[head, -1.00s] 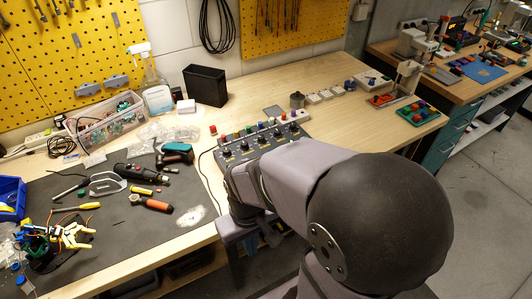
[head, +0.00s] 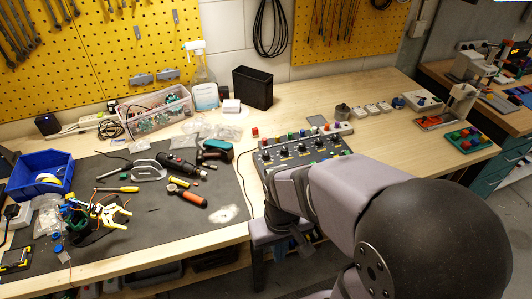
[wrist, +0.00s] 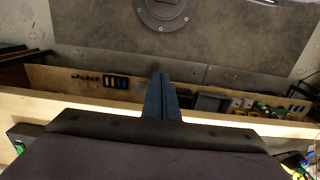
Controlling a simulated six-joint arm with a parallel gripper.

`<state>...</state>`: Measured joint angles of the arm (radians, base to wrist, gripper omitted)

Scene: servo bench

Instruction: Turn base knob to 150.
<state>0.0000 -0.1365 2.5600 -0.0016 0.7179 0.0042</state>
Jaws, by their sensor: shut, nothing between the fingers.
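The dark control panel (head: 293,158) sits near the front edge of the bench in the head view. It has a row of black knobs with white marks and small coloured buttons behind them. The labels are too small to read, so I cannot tell which is the base knob or its setting. My forearm covers part of the panel's front side. The panel's knobs do not show in the wrist view.
A dark mat (head: 150,225) with hand tools lies left of the panel. A black bin (head: 253,88) and a clear parts box (head: 155,110) stand behind. A blue bin (head: 40,175) is at far left. Bare wood (head: 365,135) lies right of the panel.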

